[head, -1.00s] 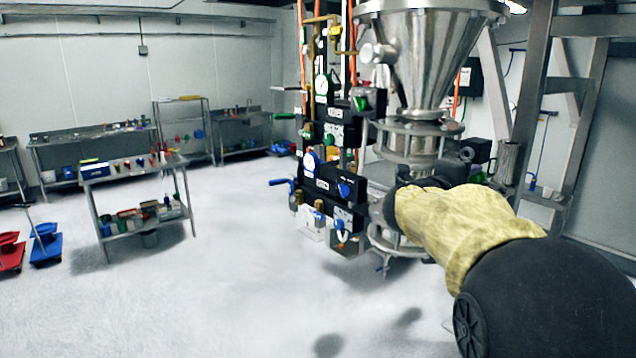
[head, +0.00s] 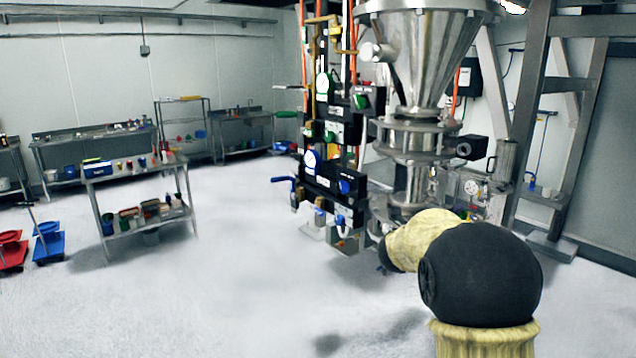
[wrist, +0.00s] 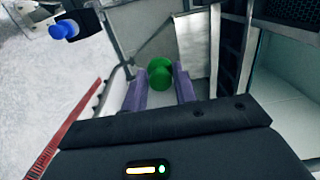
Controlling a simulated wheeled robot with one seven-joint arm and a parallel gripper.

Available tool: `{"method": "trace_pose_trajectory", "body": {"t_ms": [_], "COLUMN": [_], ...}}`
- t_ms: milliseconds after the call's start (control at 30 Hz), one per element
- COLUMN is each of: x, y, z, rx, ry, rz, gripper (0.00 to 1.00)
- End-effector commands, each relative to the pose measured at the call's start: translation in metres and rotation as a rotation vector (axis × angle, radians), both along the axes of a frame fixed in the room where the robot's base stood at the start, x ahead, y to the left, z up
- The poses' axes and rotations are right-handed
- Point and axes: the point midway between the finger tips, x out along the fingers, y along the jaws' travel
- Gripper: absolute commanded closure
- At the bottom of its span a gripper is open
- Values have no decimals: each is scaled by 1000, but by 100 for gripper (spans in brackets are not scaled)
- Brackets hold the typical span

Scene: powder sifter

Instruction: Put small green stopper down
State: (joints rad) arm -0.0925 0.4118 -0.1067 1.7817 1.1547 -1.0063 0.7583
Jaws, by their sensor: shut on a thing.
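The small green stopper (wrist: 159,73) shows in the wrist view, held between the purple-grey fingers of my gripper (wrist: 160,88). My gripper is shut on it, and its lower part is partly hidden by the fingers. In the head view my arm reaches forward at the lower right, in front of the steel sifter, and hides the gripper and the stopper. I cannot tell from the frames whether the stopper touches any surface.
The steel hopper (head: 420,55) stands beside a black valve panel (head: 330,185). A steel cart (head: 140,217) with several small items stands at left. Red (head: 12,255) and blue (head: 47,248) bins stand on the floor at far left. The floor between is clear.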

Motion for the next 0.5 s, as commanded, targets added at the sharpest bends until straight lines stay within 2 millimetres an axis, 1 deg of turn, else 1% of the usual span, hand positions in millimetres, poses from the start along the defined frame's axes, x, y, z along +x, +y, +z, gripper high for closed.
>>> {"method": "trace_pose_trajectory", "body": {"t_ms": [33,67,100,167,200,333,500], "x": [7,11,16,22,25,32,34], "y": [-6,-7,-9,-11,-12,-14,-14], "z": [-26,-40,-58,-85,-102,-156,-220], "rx": [0,1,1,3,3,6,9], "ry": [11,12,13,13,12,10,8], "rz": [7,18,32,58,78,147,243], "gripper": [100,100,100,100,100,100,100]}}
